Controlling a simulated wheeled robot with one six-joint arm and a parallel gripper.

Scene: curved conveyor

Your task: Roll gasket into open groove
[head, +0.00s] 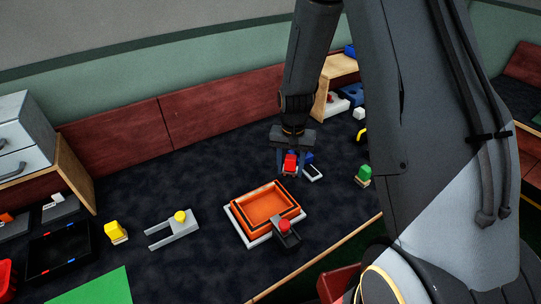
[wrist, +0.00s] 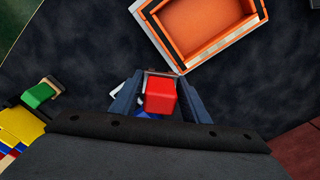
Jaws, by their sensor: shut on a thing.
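My gripper (head: 291,167) is shut on a small red block-like piece (head: 291,161), held over the dark table beyond the orange tray. In the wrist view the red piece (wrist: 161,95) sits between the two fingers of my gripper (wrist: 160,92). The orange tray (head: 241,214) has a black line around its rim and rests on a white base; I cannot tell whether that line is a groove or a gasket. The tray also shows at the top of the wrist view (wrist: 172,48). A dark tool with a red top (head: 285,232) stands at the tray's near right corner.
A small white-edged dark piece (head: 313,173) and a blue piece (head: 306,156) lie close to my gripper. A green-topped block (head: 364,174) stands to the right. A grey fork-shaped fixture (head: 173,229) and a yellow block (head: 115,231) stand left of the tray.

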